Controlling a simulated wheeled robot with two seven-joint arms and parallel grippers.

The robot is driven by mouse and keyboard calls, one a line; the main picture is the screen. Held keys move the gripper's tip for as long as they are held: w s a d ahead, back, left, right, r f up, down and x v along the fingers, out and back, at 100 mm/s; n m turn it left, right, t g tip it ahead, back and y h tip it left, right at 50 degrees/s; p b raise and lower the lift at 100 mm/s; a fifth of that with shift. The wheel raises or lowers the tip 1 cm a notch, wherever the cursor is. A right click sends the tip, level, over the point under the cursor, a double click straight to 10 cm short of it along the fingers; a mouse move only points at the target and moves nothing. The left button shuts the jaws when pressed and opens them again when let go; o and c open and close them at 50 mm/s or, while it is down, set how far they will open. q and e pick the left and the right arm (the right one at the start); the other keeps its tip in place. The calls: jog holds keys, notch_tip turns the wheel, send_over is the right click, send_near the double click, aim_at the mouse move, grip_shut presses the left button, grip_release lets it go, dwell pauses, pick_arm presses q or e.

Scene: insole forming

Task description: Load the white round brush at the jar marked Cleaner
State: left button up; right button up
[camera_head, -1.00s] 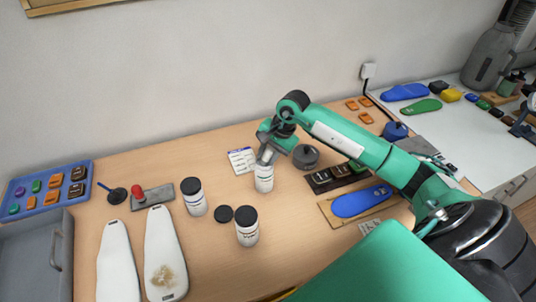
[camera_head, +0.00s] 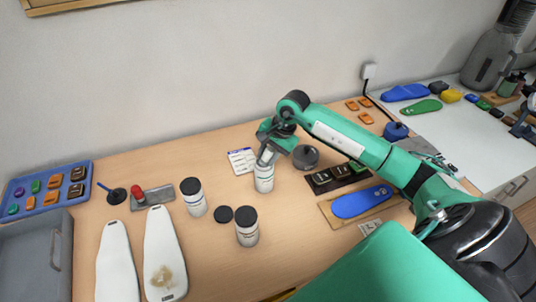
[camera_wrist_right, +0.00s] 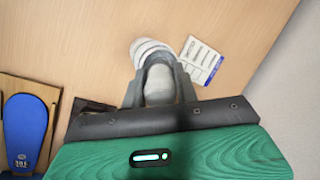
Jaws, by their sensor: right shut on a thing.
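My right gripper (camera_head: 267,157) is over a white jar (camera_head: 264,180) near the middle of the table, fingers pointing down at its mouth. In the right wrist view the gripper (camera_wrist_right: 160,92) is shut on a pale rounded piece, likely the white round brush (camera_wrist_right: 160,82). The jar's white rim (camera_wrist_right: 148,46) shows just beyond it. How deep the brush sits in the jar is hidden. Two more white jars with dark lids, one left (camera_head: 194,197) and one nearer (camera_head: 246,227), stand on the table. I cannot read which label says Cleaner. My left gripper is not in view.
A dark round lid (camera_head: 224,214) lies between the jars. A grey round pot (camera_head: 305,157) stands close right of the gripper. A white card (camera_head: 242,161) lies behind. A blue insole (camera_head: 361,201) lies at right, two white forms (camera_head: 165,255) at left.

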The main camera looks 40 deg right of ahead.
aim_at(268, 148)
jog(key=shift+s+f, duration=0.1)
notch_tip(268, 148, up, 2)
jog(key=shift+p, duration=0.3)
jog(key=shift+r+p, duration=0.7)
jog(key=shift+r, duration=1.85)
